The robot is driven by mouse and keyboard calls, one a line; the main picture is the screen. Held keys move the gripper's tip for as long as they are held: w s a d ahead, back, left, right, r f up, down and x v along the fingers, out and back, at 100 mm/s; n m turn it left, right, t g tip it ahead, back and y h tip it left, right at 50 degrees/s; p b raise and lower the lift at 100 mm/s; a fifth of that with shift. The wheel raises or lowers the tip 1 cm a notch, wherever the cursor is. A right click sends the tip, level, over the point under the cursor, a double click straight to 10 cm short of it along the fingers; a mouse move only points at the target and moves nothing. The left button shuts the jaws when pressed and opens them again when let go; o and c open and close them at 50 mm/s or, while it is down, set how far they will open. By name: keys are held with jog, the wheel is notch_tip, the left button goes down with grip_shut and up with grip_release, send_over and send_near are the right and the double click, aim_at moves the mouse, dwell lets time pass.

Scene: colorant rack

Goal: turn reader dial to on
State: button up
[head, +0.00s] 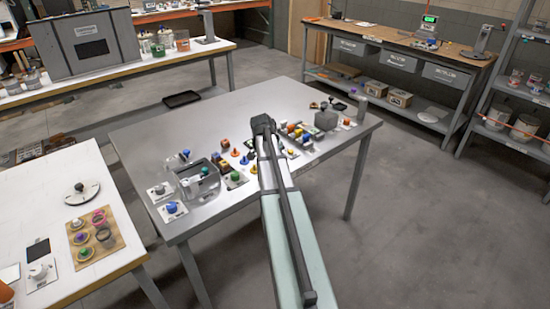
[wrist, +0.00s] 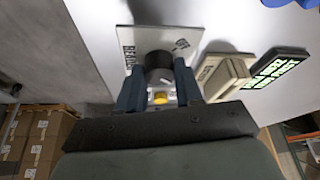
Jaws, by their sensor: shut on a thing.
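In the wrist view a black dial (wrist: 158,60) stands on a pale square plate (wrist: 185,36) with dark lettering, partly readable as READER. The two dark blue fingers of my gripper (wrist: 158,72) are closed on opposite sides of the dial. A small yellow spot (wrist: 160,97) shows between the fingers, in front of the dial. The dial's pointer and its on mark cannot be made out. In the head view my arm reaches over the middle table, and the fingers and dial are hidden.
In the head view the grey table (head: 215,112) holds several coloured pieces, a clear container (head: 199,180) and a grey box (head: 327,118).

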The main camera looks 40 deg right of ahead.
jog(key=shift+m, duration=0.5)
jog(key=o, duration=1)
jog(key=shift+o, duration=0.2)
jog(key=w+v, duration=0.1)
jog(key=v, duration=1.2)
jog(key=shift+s+a+r, duration=0.2)
jog(key=shift+s+r, duration=0.1)
jog(key=shift+r, duration=0.1)
